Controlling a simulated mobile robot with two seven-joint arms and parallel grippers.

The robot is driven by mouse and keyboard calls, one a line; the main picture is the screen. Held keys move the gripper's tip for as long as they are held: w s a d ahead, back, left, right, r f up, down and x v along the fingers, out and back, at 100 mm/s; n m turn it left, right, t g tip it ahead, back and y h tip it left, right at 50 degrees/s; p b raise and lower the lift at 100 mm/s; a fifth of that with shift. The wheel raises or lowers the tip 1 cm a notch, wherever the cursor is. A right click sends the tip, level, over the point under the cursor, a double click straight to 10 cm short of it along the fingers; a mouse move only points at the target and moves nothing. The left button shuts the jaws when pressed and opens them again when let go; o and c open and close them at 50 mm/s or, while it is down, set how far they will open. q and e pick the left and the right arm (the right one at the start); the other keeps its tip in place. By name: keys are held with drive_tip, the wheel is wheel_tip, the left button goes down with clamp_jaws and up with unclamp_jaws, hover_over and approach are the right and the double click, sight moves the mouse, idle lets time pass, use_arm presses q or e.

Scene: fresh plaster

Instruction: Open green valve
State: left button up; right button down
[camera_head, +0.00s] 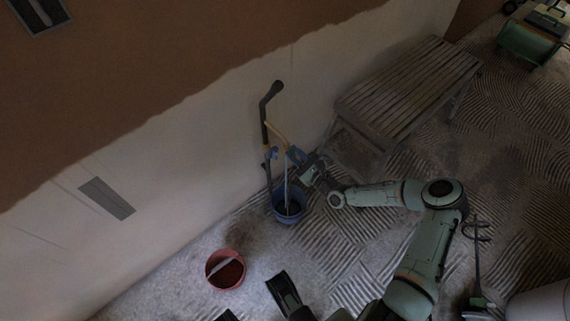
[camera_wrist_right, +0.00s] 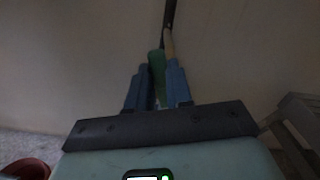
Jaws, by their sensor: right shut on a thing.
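The green valve part (camera_wrist_right: 157,70) shows in the right wrist view as an upright green piece between the two blue fingers of my right gripper (camera_wrist_right: 156,90). The fingers are closed around it, and their tips stand on either side of it. In the head view my right gripper (camera_head: 298,157) is at the pipe fitting by the wall, above a blue bucket (camera_head: 289,212). The green part is hidden there by the fingers. A dark upright pipe (camera_head: 264,125) with a bent top and a yellowish branch (camera_head: 277,131) stands beside the gripper.
A thin pale vertical line runs down into the blue bucket; I cannot tell what it is. A red bucket (camera_head: 212,280) stands on the floor at the lower left. A slatted bench (camera_head: 408,85) stands right of the pipe. The wall (camera_head: 180,150) is close behind.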

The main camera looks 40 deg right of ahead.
drive_tip(key=shift+d+m, duration=0.4)
drive_tip(key=shift+m, duration=0.4)
drive_tip(key=shift+d+m+b, duration=0.4)
drive_tip(key=shift+d+m, duration=0.05)
drive_tip(key=shift+m, duration=0.75)
drive_tip(key=c, duration=1.1)
unclamp_jaws()
drive_tip(key=shift+r, duration=0.1)
drive_tip(key=s+p, duration=0.1)
drive_tip(key=s, duration=0.3)
drive_tip(key=s+p, duration=0.1)
drive_tip(key=s, duration=0.3)
drive_tip(key=s+p, duration=0.1)
drive_tip(key=s, duration=0.3)
drive_tip(key=shift+d, duration=0.4)
